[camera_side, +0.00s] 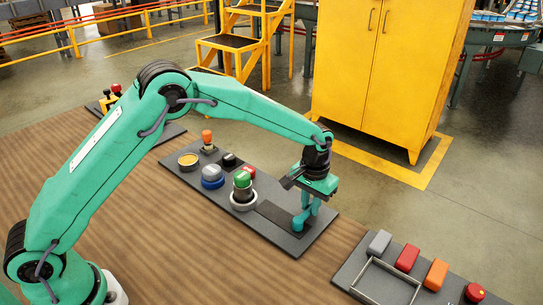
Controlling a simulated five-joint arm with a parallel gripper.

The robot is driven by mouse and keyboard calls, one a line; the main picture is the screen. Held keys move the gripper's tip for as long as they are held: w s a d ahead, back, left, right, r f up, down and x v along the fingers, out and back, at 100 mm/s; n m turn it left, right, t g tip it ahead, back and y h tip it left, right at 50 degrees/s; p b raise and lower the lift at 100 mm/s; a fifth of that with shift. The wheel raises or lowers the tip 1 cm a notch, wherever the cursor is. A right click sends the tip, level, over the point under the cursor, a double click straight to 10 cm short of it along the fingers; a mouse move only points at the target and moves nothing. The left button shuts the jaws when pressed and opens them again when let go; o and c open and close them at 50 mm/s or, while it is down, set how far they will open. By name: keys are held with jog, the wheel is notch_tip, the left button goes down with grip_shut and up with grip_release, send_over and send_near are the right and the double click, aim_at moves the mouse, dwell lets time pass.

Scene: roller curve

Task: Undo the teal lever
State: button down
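My gripper (309,205) points down at the right end of the dark grey control panel (180,172). Teal parts (299,219) show beneath its wrist, close to the panel surface. My gripper is also teal, so I cannot tell clearly where the fingers end and the teal lever begins. Whether the fingers are open or shut on the lever does not show. A darker flat strip (272,212) on the panel lies just left of these parts.
The panel also carries a green-topped knob (242,180), a blue knob (212,174), a red button (250,171), a yellow-rimmed round part (188,161) and an orange-topped lever (207,137). A second panel with grey (379,243), red (407,258) and orange (436,274) blocks lies at right. Bare wooden table is in front.

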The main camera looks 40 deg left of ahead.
jog(key=shift+a+n, duration=0.15)
jog(key=shift+n, duration=0.15)
jog(key=n, duration=0.1)
jog(key=a+n, duration=0.1)
jog(key=n, duration=0.1)
jog(key=a+n, duration=0.1)
jog(key=shift+s+a+r+n, duration=0.1)
jog(key=shift+s+n, duration=0.15)
jog(key=shift+n, duration=0.15)
jog(key=n, duration=0.1)
jog(key=s+a+n, duration=0.1)
jog(key=n, duration=0.1)
jog(key=a+n, duration=0.1)
jog(key=n, duration=0.1)
jog(key=shift+s, duration=0.3)
jog(key=n, duration=0.2)
jog(key=s+n, duration=0.1)
jog(key=n, duration=0.1)
jog(key=s+n, duration=0.1)
jog(key=n, duration=0.1)
jog(key=shift+s+a, duration=0.1)
jog(key=shift+a, duration=0.3)
jog(key=c, duration=1.3)
grip_release()
